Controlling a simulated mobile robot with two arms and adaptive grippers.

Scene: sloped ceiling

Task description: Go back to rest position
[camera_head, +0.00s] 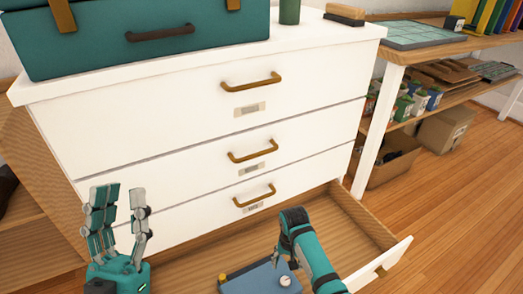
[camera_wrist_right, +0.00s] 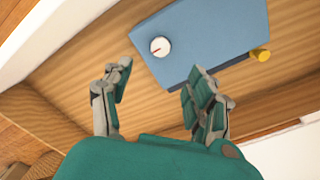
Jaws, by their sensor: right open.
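My left gripper (camera_head: 121,194) stands upright at the lower left of the head view, in front of the white dresser (camera_head: 200,110). Its fingers are apart with nothing between them. My right arm reaches down over the open bottom drawer (camera_head: 345,225) in the head view, and its gripper fingers are not clear there. In the right wrist view my right gripper (camera_wrist_right: 160,72) is open and empty. A blue box (camera_wrist_right: 215,40) with a white dial and a yellow knob lies in the drawer just beyond the fingers. It also shows in the head view (camera_head: 258,281), partly cut off.
The drawer front (camera_head: 385,265) juts out to the right of my right arm. A teal case (camera_head: 150,40) sits on the dresser, with a green cylinder (camera_head: 289,12) and a brush-like block (camera_head: 345,13). A shelf table (camera_head: 420,55) with boxes stands right. Wooden floor (camera_head: 470,200) is clear.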

